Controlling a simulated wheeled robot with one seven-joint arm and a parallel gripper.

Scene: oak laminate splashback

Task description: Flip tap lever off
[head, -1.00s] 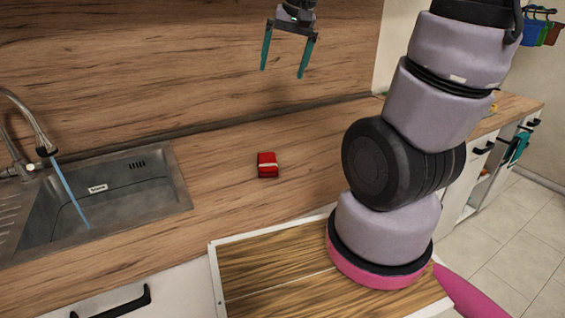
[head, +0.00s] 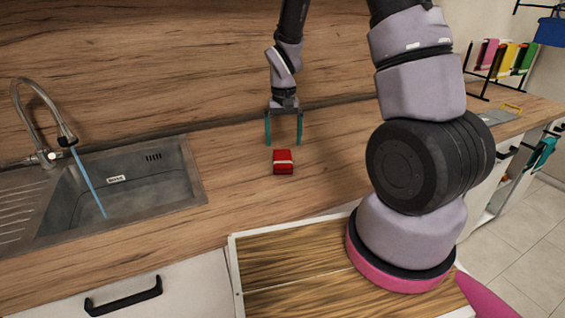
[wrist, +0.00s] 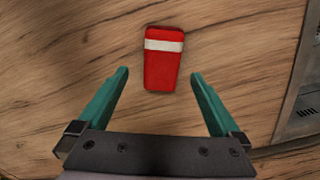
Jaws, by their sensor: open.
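The tap (head: 37,118) is a curved metal spout at the left of the head view, over the sink. Blue water (head: 90,184) runs from its mouth into the basin. The tap's body and lever (head: 46,158) sit low at the spout's base; the lever's exact position is too small to tell. My gripper (head: 284,142) is open and empty, pointing down above the counter, well to the right of the tap. The gripper (wrist: 160,85) also shows open in the wrist view, with its teal fingers apart.
A red box with a white band (head: 283,162) lies on the counter just below my gripper; it also shows in the wrist view (wrist: 163,70). The metal sink (head: 190,165) is to the left. The wooden splashback (head: 180,60) stands behind. The counter between box and sink is clear.

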